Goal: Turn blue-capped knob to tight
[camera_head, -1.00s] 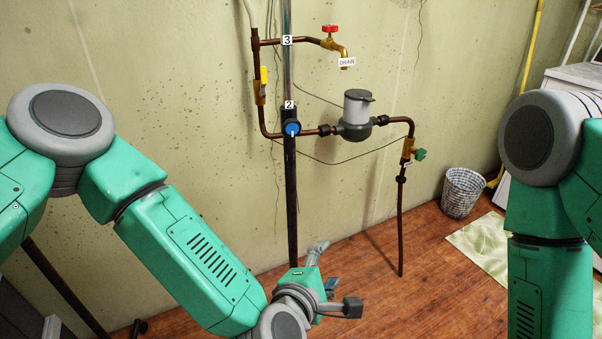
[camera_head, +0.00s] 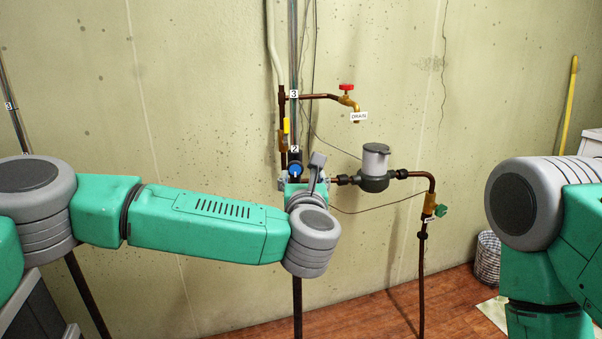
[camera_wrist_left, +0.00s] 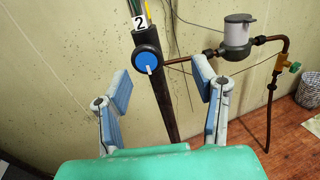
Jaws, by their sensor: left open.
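The blue-capped knob (camera_head: 296,169) sits on the dark vertical pipe below the label "2". In the left wrist view the knob (camera_wrist_left: 147,62) shows its round blue face with a white pointer mark, inside a black ring. My left gripper (camera_head: 302,172) is raised just in front of the pipe, close to the knob in the head view. In the left wrist view my left gripper (camera_wrist_left: 160,82) is open, with its blue-padded fingers apart and the knob seen between them, not touched. My right gripper is out of view; only my right arm shows at the right.
A grey meter (camera_head: 375,168) joins the copper pipe right of the knob. A red-handled drain tap (camera_head: 346,92) is above, a yellow-handled valve (camera_head: 285,133) upper left, and a green-handled valve (camera_head: 440,209) lower right. A basket (camera_head: 487,258) stands on the floor.

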